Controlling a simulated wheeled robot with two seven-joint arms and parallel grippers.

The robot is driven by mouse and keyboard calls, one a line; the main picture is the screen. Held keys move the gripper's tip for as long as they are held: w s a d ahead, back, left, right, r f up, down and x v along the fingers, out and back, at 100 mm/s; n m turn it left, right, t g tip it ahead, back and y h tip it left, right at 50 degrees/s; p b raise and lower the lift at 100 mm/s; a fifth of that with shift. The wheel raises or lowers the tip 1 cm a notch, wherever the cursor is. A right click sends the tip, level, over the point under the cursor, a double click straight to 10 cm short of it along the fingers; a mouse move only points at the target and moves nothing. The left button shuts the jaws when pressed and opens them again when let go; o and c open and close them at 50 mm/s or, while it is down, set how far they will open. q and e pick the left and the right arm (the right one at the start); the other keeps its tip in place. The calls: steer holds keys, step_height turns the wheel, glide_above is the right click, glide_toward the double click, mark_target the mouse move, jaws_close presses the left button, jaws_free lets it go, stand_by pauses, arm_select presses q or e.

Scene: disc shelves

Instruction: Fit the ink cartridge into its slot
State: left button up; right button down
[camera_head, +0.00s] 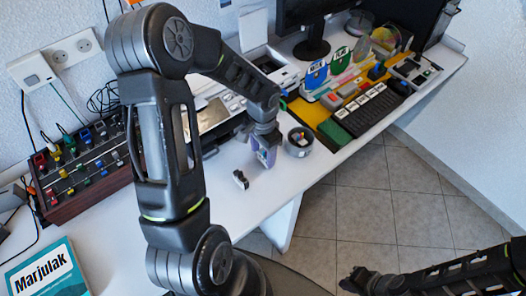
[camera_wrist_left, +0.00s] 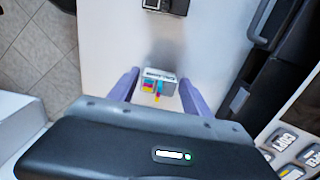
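The ink cartridge (camera_wrist_left: 159,82) is a small white block with a coloured label. In the head view my left gripper (camera_head: 263,150) is low over the white desk, with a bit of the coloured label showing. Whether the cartridge touches the desk is hard to tell. My right gripper (camera_head: 354,281) hangs dark over the floor at the lower right; its finger gap is unclear. The slot cannot be made out clearly.
A small black-and-white block (camera_head: 240,179) stands on the desk nearby. A round metal container (camera_head: 299,142) is right of my left gripper. A mixer-like panel with coloured knobs (camera_head: 83,165), a book (camera_head: 47,273) and a yellow board with keys (camera_head: 345,108) lie around. Desk between is clear.

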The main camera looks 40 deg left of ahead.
mark_target(263, 152)
arm_select(q)
steer(key=shift+o, duration=1.1)
steer(key=shift+r, duration=0.1)
step_height(263, 152, up, 12)
steer(key=shift+b, duration=0.4)
